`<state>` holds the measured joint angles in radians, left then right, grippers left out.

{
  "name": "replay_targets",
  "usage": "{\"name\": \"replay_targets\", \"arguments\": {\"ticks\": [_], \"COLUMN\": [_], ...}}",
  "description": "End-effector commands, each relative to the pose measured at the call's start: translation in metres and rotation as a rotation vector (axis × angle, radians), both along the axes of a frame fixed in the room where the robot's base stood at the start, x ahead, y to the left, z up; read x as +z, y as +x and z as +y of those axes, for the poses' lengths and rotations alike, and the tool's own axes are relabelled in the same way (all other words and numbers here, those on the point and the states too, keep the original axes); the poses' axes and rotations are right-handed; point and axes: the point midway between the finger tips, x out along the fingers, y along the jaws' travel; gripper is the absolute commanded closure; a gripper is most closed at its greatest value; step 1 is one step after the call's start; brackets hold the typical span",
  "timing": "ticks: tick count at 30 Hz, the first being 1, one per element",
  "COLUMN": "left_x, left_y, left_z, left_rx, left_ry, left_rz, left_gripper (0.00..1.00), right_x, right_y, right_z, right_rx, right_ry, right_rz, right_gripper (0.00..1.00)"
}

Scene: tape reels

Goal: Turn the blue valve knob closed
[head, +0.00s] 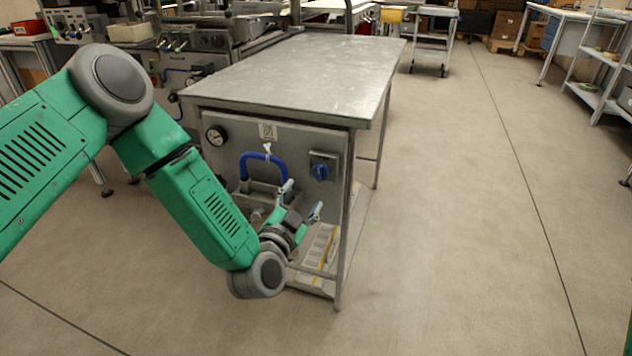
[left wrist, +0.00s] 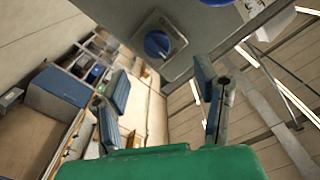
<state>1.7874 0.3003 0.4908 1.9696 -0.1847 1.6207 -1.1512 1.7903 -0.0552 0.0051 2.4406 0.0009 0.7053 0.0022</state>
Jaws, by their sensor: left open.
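The blue valve knob (head: 320,171) sits on a grey square plate (head: 324,160) on the front panel of the metal table. It also shows near the top of the left wrist view (left wrist: 157,44), beyond my fingers. My left gripper (head: 302,199) is open and empty, below and a little left of the knob in the head view. Its two fingers with blue pads stand wide apart in the left wrist view (left wrist: 162,95). There is a clear gap between the fingertips and the knob. My right gripper is not in view.
A blue hose (head: 262,157) loops on the panel left of the knob, with a round gauge (head: 216,136) further left. The metal tabletop (head: 300,73) overhangs the panel, and a table leg (head: 345,220) stands right of it. The floor (head: 470,200) to the right is clear.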

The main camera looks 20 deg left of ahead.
Motion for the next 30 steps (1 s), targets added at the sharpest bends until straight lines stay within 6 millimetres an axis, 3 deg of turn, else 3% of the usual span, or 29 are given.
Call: {"name": "replay_targets", "arguments": {"ticks": [6, 12, 18, 26, 27, 30], "left_x": [-0.001, -0.002, -0.001, 0.000, 0.000, 0.000], "left_y": [0.048, 0.080, 0.094, 0.095, 0.095, 0.095], "left_z": [-0.004, -0.004, -0.003, -0.005, -0.005, -0.006], "left_rx": [0.002, 0.000, -0.001, -0.002, -0.002, -0.002], "left_ry": [0.001, -0.001, -0.003, 0.000, 0.000, 0.001], "left_rz": [-0.003, 0.000, 0.002, 0.002, 0.002, 0.002], "left_gripper": [0.44, 0.44, 0.44, 0.44, 0.47, 0.82], "right_x": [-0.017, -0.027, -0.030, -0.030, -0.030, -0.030], "right_y": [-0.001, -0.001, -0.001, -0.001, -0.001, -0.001], "right_z": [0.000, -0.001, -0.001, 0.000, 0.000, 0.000], "right_rx": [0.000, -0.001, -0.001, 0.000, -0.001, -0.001], "right_ry": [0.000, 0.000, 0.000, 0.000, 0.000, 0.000], "right_rz": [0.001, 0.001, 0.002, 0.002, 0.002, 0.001], "right_gripper": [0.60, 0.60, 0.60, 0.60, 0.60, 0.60]}}
